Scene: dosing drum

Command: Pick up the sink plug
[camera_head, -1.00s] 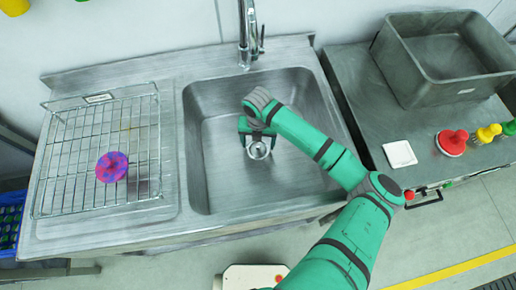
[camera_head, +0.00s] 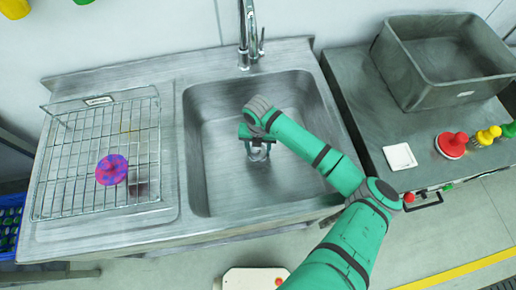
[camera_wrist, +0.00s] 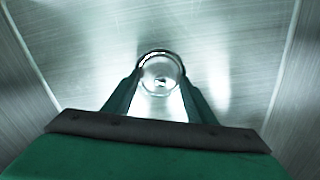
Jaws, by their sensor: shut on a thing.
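My gripper (camera_head: 258,151) is inside the steel sink basin (camera_head: 205,150), pointing down, with its fingers close together. In the wrist view, my gripper (camera_wrist: 161,82) is shut on the sink plug (camera_wrist: 161,66), a round, shiny, metallic piece with a bright rim, with one finger on either side. In the head view the plug is small and mostly hidden between the fingers. I cannot tell how far it is above the basin floor. The drain opening is not clearly visible.
A chrome tap (camera_head: 246,40) stands behind the basin. A wire rack (camera_head: 75,160) with a purple-pink round thing (camera_head: 112,170) is on the left. On the right counter are a grey tub (camera_head: 440,75), a white square (camera_head: 400,157) and a red knobbed piece (camera_head: 452,144). Basin walls surround my gripper.

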